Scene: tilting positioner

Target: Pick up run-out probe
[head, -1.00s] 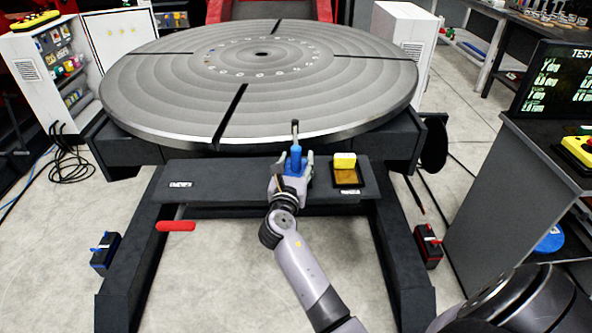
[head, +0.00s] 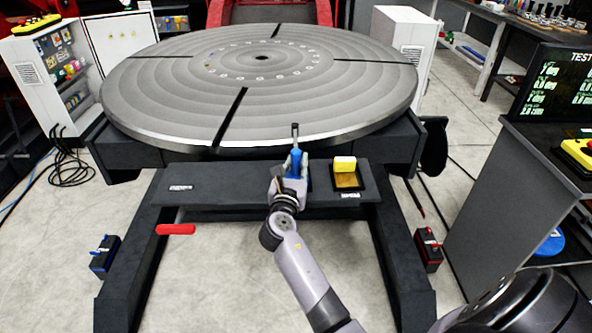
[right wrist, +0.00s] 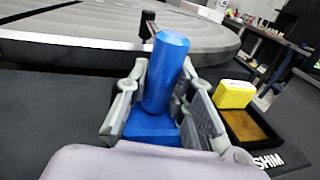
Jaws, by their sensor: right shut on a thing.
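The run-out probe (head: 296,161) has a blue handle and a thin dark stem that rises above the bench in front of the round table. My right gripper (head: 294,170) is shut on its blue handle. In the right wrist view, the blue cylinder of the probe (right wrist: 165,75) stands between the two grey fingers of my right gripper (right wrist: 163,100), with a blue block below it and a dark tip behind. The probe is slightly tilted there. My left gripper is not in view.
A yellow block (head: 344,163) sits on a dark tray (head: 347,183) just right of the probe. The large round table (head: 180,95) rises close behind. A red handle (head: 176,229) juts out at the front left. The bench (head: 225,185) is clear left of the gripper.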

